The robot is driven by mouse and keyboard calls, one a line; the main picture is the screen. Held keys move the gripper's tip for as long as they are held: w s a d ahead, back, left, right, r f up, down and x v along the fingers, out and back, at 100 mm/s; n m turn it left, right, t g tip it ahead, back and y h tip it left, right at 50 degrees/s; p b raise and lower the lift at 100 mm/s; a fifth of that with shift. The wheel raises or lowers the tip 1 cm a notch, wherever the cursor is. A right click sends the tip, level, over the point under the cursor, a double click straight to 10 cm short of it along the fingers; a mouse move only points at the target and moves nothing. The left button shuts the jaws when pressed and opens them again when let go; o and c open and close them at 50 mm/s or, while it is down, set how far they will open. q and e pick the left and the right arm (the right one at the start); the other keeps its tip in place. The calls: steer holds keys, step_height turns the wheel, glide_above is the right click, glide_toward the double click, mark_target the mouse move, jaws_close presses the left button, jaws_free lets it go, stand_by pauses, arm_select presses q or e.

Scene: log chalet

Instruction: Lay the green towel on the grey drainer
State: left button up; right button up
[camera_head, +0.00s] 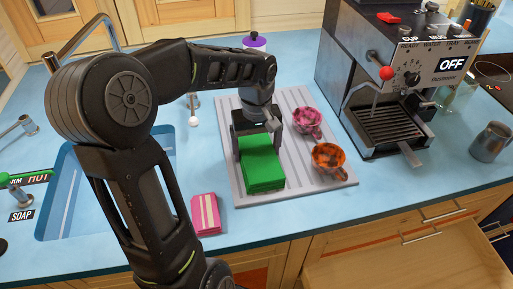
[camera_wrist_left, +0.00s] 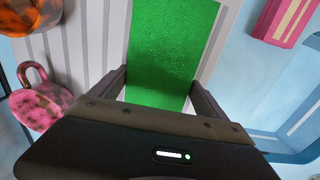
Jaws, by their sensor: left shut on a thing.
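The green towel (camera_head: 261,165) is a folded block at the left part of the grey drainer (camera_head: 298,185). My left gripper (camera_head: 256,142) is shut on the towel's far end, from above. In the left wrist view the towel (camera_wrist_left: 170,50) shows between the two fingers (camera_wrist_left: 155,88), with the ribbed drainer (camera_wrist_left: 95,40) beneath or behind it. I cannot tell whether the towel's underside fully touches the drainer. My right gripper is in neither view.
A pink patterned cup (camera_head: 306,121) and an orange patterned cup (camera_head: 329,160) stand on the drainer, right of the towel. A pink striped cloth (camera_head: 206,214) lies on the blue counter to the left. A coffee machine (camera_head: 385,85) stands at the right. An open drawer (camera_head: 400,265) is below.

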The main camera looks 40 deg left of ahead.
mark_target(256, 149)
arm_select(q)
steer(key=shift+f, duration=0.15)
steer(key=o, duration=1.2)
steer(key=shift+r, duration=0.2)
step_height(256, 149, up, 12)
